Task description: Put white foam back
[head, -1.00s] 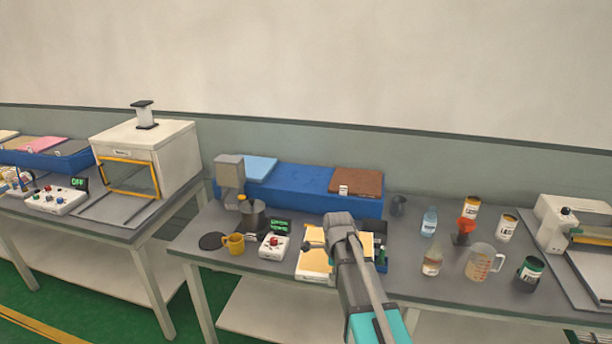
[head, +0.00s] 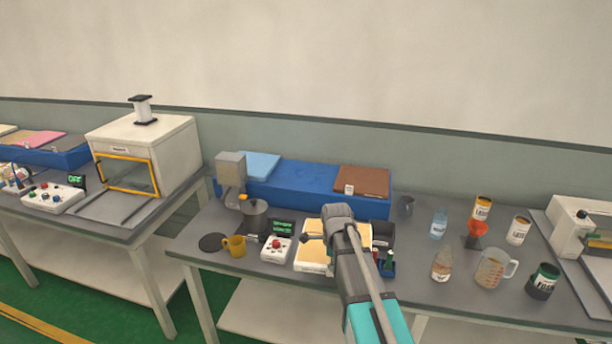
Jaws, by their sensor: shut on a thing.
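A pale cream-white foam slab (head: 311,256) is at the front of the middle table, partly hidden by my arm. My gripper (head: 318,238) is over the slab and shut on it; the fingertips are mostly hidden by the wrist. I cannot tell whether the slab touches the table. The long blue stand (head: 305,181) behind holds a light blue slab (head: 262,165) at its left and a brown slab (head: 362,181) at its right. The blue top between them is bare.
A control box (head: 277,249), yellow mug (head: 235,246) and dark pot (head: 255,219) stand left of the slab. A white chamber (head: 146,150) is on the left table.

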